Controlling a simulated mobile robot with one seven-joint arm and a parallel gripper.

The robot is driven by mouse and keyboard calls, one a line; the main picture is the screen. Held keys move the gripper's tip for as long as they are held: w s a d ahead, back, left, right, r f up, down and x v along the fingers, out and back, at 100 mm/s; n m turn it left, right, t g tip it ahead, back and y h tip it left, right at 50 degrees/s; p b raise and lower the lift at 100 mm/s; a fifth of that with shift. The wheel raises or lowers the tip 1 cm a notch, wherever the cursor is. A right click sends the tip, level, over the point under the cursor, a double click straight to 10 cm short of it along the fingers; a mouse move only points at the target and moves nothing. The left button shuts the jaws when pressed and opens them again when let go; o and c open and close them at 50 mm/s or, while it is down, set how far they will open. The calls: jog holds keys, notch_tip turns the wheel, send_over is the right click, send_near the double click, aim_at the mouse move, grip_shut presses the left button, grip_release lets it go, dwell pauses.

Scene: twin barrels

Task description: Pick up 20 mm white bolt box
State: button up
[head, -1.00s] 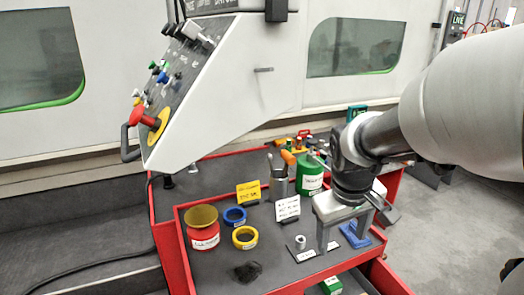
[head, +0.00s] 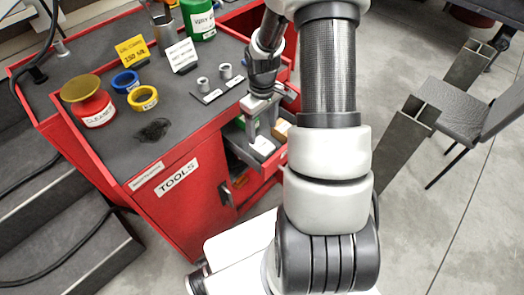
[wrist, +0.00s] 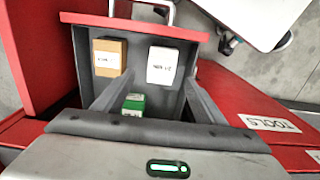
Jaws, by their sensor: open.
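The white bolt box (wrist: 162,66) lies in the open drawer (wrist: 140,28) of the red tool cabinet. Its printed label appears upside down and is hard to read. In the head view the white box (head: 263,146) shows just below my gripper (head: 258,125). In the wrist view my gripper (wrist: 156,84) is open, pointing down over the drawer with nothing between the fingers. The white box is near the right fingertip, apart from it as far as I can tell. A brown box (wrist: 109,57) is near the left fingertip. A green box (wrist: 134,104) shows nearer my palm.
The drawer's walls stand close around the boxes, with a metal handle (wrist: 168,14) on its front. The cabinet top holds a red cleaner can (head: 92,106), tape rolls (head: 143,98) and sockets on a plate (head: 215,90).

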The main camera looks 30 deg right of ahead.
aim_at(262, 145)
jog(key=f+b, duration=0.1)
jog(key=f, duration=0.3)
jog(key=f+b, duration=0.1)
jog(key=f, duration=0.3)
jog(key=shift+s+a+f, duration=0.1)
jog(key=shift+s+f, duration=0.1)
jog(key=shift+f, duration=0.2)
jog(key=shift+c, duration=0.5)
jog(key=shift+r, duration=0.1)
jog(key=c, duration=1.3)
